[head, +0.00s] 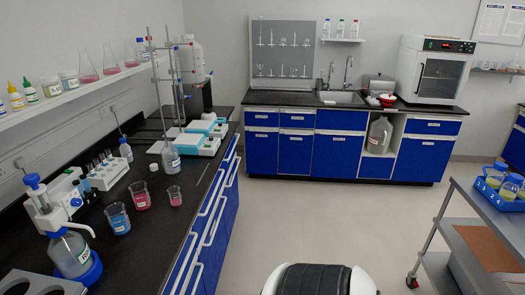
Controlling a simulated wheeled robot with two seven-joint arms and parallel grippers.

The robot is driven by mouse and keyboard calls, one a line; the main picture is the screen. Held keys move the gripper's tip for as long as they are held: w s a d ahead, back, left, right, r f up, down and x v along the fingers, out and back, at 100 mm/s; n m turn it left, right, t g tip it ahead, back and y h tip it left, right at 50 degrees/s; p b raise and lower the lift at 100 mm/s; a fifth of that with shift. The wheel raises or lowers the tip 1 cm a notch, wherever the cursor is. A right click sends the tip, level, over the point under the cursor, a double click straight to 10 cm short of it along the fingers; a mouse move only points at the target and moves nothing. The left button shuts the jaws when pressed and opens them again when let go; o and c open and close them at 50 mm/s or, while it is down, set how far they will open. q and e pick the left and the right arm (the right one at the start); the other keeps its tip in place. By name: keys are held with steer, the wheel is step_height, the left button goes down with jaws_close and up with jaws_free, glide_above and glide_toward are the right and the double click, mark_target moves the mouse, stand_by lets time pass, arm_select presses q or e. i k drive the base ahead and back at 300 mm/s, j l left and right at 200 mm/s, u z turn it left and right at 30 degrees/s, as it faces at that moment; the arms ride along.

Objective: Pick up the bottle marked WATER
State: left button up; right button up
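No label that reads WATER is legible at this size, so I cannot tell which bottle carries it. A clear round bottle with a white label (171,160) stands on the left black bench. A small squeeze bottle (125,151) stands behind the tube racks. A large pale jug (379,136) with a label sits in the open niche under the far counter. Another large pale container (191,60) stands high at the back of the left bench. Several small bottles (340,28) stand on the far wall shelf. Neither of my grippers is in view.
The left bench (150,228) also holds beakers with blue (118,219) and pink liquid (140,196), a dispenser bottle (70,256) and a tall metal stand (176,80). A metal cart (455,232) with a blue crate (493,193) stands at right. The middle floor (320,220) is clear.

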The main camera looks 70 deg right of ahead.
mark_target(170, 155)
steer(key=z, duration=1.65)
steer(key=i+l, duration=0.25)
steer(key=i+l+u, duration=0.2)
steer(key=u, duration=0.15)
steer(key=i+l+u, duration=0.5)
steer(key=l+u, duration=0.2)
